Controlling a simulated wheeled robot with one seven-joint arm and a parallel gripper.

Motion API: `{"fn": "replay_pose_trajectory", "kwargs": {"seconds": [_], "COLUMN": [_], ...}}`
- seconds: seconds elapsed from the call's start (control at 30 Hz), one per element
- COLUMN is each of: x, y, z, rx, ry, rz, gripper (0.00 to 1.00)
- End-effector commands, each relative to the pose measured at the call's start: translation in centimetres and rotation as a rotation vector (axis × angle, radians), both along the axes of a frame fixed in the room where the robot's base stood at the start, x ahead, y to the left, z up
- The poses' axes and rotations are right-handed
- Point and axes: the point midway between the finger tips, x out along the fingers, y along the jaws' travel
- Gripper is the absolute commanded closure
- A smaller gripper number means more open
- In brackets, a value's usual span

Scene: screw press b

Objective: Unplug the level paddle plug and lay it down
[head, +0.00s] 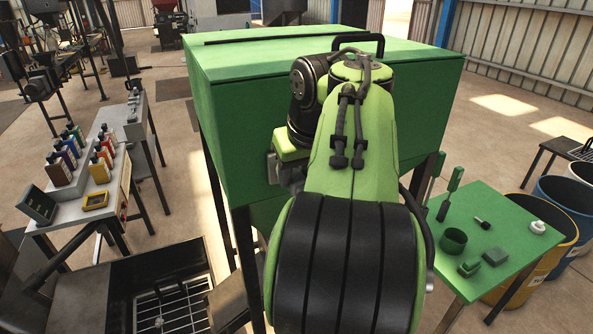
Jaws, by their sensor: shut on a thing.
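The big green cabinet (237,125) stands straight ahead, with a long dark slot and a black handle on its top. My light green arm reaches up in front of it and bends down at the wrist. My gripper (283,172) shows only as a grey part close to the cabinet's front face, left of my forearm. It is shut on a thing. Its fingertips, the level paddle plug and its socket are hidden, so I cannot tell whether the plug is in or out.
A green side table (510,215) at the right holds a dark green cup (453,241), small blocks and a white knob, with bare room between them. Drums (562,210) stand beyond it. A grey bench (75,208) with several bottles and a black grated box (120,285) are at left.

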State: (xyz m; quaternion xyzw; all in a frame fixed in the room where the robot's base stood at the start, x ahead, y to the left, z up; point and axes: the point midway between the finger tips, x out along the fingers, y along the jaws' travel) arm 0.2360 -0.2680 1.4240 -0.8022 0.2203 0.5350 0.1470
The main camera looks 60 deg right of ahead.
Motion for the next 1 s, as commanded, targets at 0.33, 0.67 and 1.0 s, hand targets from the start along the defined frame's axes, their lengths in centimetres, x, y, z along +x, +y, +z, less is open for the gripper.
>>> {"fn": "replay_pose_trajectory", "kwargs": {"seconds": [0.33, 0.67, 1.0], "x": [-1.0, -1.8, -2.5], "y": [0.6, 1.1, 1.5], "z": [0.0, 0.0, 0.0], "rx": [0.002, 0.001, 0.001], "ry": [0.003, 0.002, 0.001], "rz": [0.000, 0.001, 0.001], "gripper": [0.96, 0.96, 0.96]}}
